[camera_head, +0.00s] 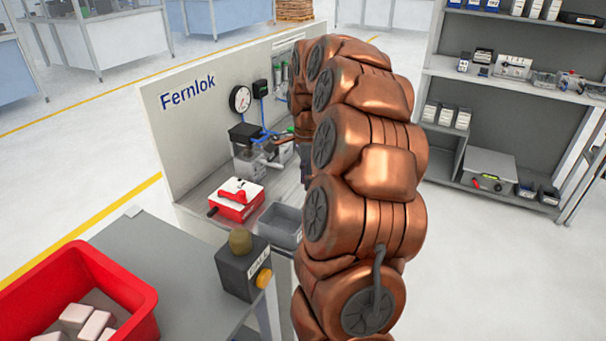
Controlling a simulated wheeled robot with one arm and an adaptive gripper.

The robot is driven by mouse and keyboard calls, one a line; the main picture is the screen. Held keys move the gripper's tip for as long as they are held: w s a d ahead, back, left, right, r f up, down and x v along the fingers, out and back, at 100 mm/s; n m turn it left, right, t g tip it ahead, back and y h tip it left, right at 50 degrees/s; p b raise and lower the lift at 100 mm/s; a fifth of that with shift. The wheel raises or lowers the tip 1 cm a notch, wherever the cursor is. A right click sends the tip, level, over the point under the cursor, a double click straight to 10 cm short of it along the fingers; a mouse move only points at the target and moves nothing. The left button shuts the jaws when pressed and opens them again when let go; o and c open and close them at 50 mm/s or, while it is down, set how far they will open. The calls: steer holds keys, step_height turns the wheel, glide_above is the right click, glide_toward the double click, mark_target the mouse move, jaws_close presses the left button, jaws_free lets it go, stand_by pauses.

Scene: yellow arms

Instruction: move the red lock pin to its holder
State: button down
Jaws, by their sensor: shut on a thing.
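My gripper (305,168) is at the end of my copper-coloured arm, over the bench. It shows only as a small dark part beside the arm and is mostly hidden. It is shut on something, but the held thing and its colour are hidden. A red and white box (238,204) stands on the bench, left of and below my gripper. A red handle-like part (236,190) lies on its top; I cannot tell whether it is the lock pin. I cannot make out the pin's holder for certain.
A grey open bin (281,225) stands right of the box. A button box (243,268) and a red crate (139,298) stand in front. Shelves (510,135) are at right.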

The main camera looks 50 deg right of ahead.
steer(key=shift+f, duration=2.3)
steer(key=shift+f+b, duration=0.25)
steer(key=shift+b, duration=0.35)
steer(key=shift+a+b, duration=0.1)
steer(key=shift+b, duration=0.3)
steer(key=shift+f+b, duration=0.9)
steer(key=shift+f, duration=0.15)
steer(key=c, duration=1)
jaws_free()
steer(key=shift+o, duration=0.2)
